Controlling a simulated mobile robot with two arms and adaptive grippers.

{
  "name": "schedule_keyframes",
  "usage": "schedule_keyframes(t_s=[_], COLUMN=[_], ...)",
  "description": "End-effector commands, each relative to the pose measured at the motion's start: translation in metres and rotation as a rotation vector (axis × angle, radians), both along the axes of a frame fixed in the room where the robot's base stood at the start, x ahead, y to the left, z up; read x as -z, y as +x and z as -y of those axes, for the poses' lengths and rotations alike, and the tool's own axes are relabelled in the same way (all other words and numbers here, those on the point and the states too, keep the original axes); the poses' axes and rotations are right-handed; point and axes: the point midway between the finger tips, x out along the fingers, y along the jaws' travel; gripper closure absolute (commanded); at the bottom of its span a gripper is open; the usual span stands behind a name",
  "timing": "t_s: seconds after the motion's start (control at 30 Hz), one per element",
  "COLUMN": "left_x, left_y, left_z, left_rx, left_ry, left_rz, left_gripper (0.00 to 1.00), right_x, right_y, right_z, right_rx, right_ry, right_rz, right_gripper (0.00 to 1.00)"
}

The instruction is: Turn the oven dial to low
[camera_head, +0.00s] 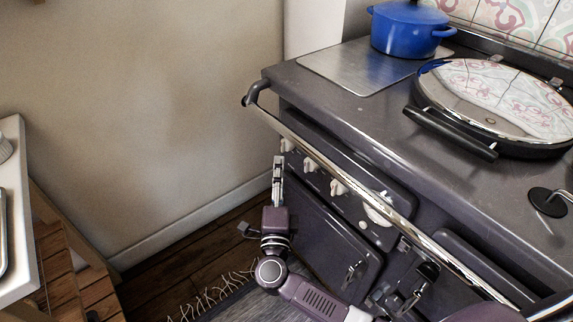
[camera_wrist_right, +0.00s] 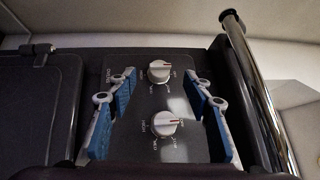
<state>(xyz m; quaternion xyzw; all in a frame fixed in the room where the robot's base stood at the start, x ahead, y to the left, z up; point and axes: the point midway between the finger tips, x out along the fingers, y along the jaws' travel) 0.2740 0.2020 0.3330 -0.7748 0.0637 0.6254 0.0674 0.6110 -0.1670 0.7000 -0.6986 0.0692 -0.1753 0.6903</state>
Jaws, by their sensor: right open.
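Several white dials (camera_head: 337,187) run along the dark oven front under the chrome rail in the head view. The right wrist view shows two round white dials on the dark panel, an upper one (camera_wrist_right: 158,71) and a lower one (camera_wrist_right: 166,123). My right gripper (camera_head: 278,166) is at the left end of the oven front. In the wrist view its blue-padded fingers (camera_wrist_right: 160,90) are spread on both sides of the dials, with nothing between them held. My left gripper is not seen.
The chrome rail (camera_head: 330,169) runs along the stove's front edge above the dials, and shows at right in the wrist view (camera_wrist_right: 257,95). A blue pot (camera_head: 405,35) and a round lidded hotplate (camera_head: 495,95) are on top. A white counter (camera_head: 18,215) stands at left.

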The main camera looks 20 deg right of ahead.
Motion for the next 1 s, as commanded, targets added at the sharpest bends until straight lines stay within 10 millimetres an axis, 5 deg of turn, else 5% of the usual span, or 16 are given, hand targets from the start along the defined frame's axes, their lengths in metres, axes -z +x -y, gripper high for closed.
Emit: schedule_keyframes(t_s=[0.23, 0.7, 1.0], left_x=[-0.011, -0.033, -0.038], left_y=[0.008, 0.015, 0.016], left_z=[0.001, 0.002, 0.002], left_rx=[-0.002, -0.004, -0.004], left_ry=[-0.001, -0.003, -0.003], left_rz=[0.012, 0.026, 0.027], left_gripper=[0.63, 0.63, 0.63], right_x=[-0.004, -0.010, -0.010], right_y=[0.001, 0.060, 0.067], right_z=[0.011, 0.039, 0.042], right_rx=[0.069, 0.070, 0.070], right_ry=[0.174, 0.173, 0.176], right_rz=[0.015, 0.014, 0.013], right_gripper=[0.54, 0.54, 0.54])
